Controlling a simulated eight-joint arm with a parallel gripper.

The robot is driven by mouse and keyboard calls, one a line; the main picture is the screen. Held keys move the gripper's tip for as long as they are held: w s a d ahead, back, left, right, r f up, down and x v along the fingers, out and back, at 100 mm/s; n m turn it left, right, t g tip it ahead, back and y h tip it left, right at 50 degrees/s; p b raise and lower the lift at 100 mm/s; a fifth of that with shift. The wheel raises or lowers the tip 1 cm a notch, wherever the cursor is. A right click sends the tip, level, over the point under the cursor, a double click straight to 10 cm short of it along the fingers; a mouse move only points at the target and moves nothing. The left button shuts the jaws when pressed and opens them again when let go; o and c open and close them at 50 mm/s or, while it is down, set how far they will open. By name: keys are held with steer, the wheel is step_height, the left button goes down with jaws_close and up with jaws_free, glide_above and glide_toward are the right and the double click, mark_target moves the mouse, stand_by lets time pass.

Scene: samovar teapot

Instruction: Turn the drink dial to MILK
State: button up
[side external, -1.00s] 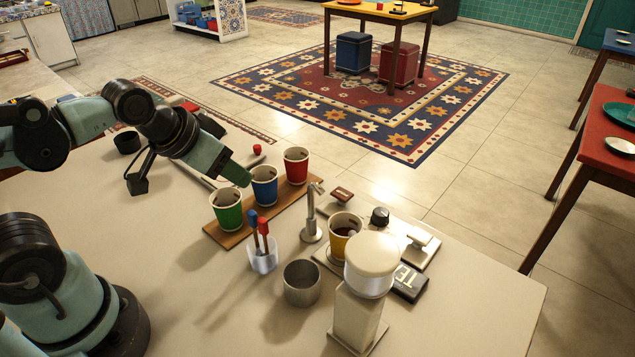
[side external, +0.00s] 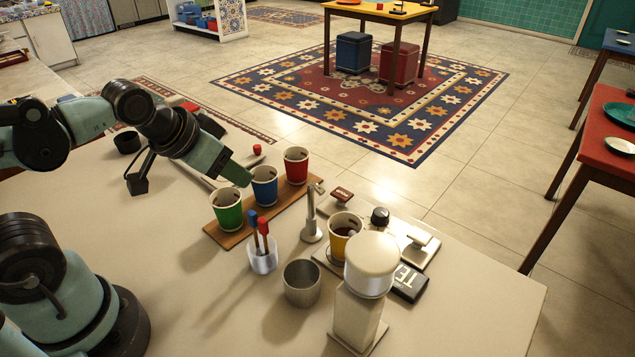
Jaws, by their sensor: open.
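The drink dial appears to be the small black round knob (side external: 380,216) behind the yellow cup on the counter's right part. Its pointer and setting are too small to read. A black block with white letters (side external: 409,283), partly readable as "TE", lies in front of it, partly hidden by the cream-topped stand. A small red plate with pale lettering (side external: 342,194) sits behind the tap; I cannot read it. My gripper (side external: 242,175) is open, pointing down and right by the blue cup, well left of the knob. Whether it touches the cup is unclear.
Green (side external: 228,213), blue (side external: 264,190) and red (side external: 296,168) cups stand on a wooden board. A yellow cup (side external: 340,243), metal tap (side external: 312,220), stirrer holder (side external: 262,260), metal cup (side external: 301,287) and cream-topped stand (side external: 369,268) crowd the area before the knob. The front right counter is clear.

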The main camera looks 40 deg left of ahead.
steer(key=shift+o, duration=0.4)
steer(key=shift+o, duration=1.1)
steer(key=shift+w, duration=0.1)
steer(key=shift+o, duration=0.5)
steer(key=shift+w+d+r, duration=0.15)
steer(key=shift+w+r, duration=0.1)
steer(key=shift+r, duration=0.1)
steer(key=w+d+r+n+g, duration=0.2)
steer(key=w+d+r+n, duration=0.15)
steer(key=w, duration=0.25)
steer(key=n+g, duration=0.5)
steer(key=n, duration=0.5)
glide_above(381, 212)
step_height(381, 212, down, 5)
step_height(381, 212, down, 12)
steer(key=shift+r, duration=0.15)
